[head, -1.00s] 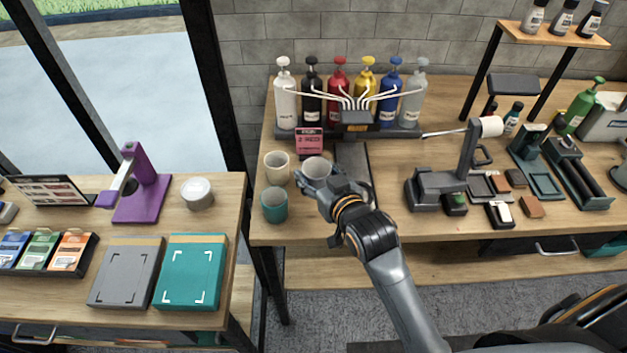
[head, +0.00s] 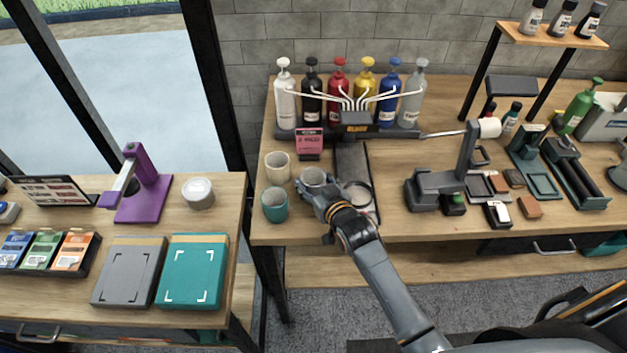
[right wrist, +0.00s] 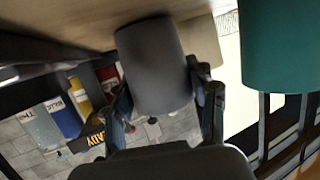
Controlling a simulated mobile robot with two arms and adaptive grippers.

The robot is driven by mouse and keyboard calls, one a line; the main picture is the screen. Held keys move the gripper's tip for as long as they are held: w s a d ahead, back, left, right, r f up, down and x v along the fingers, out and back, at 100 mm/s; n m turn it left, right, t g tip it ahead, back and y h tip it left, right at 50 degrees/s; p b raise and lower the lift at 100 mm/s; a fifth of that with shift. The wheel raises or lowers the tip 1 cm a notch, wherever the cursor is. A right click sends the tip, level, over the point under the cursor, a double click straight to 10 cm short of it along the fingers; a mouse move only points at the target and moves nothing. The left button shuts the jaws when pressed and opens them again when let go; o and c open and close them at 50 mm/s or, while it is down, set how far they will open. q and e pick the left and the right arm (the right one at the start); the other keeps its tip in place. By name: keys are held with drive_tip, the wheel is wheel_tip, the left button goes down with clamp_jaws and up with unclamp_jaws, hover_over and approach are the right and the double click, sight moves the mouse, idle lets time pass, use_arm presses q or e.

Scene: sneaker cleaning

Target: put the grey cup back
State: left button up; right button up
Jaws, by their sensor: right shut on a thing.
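The grey cup (head: 314,177) is upright at the front left of the right-hand table, to the right of a cream cup (head: 277,167) and a teal cup (head: 274,205). My right gripper (head: 316,188) is shut on the grey cup from the front right. In the right wrist view the grey cup (right wrist: 155,68) sits between my two fingers, with the teal cup (right wrist: 280,45) to the right and the cream cup partly hidden behind. I cannot tell whether the grey cup's base touches the table. My left gripper is not in view.
A pump-bottle rack (head: 357,130) stands behind, with a small pink sign (head: 309,142) in front of it. A round dish (head: 358,195) lies right of my gripper. A lamp-like grey stand (head: 440,187) is farther right. A gap separates the two tables.

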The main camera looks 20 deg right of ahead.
drive_tip(key=shift+f, duration=0.1)
drive_tip(key=o, duration=1.2)
drive_tip(key=b+v, duration=0.1)
drive_tip(key=v, duration=1.1)
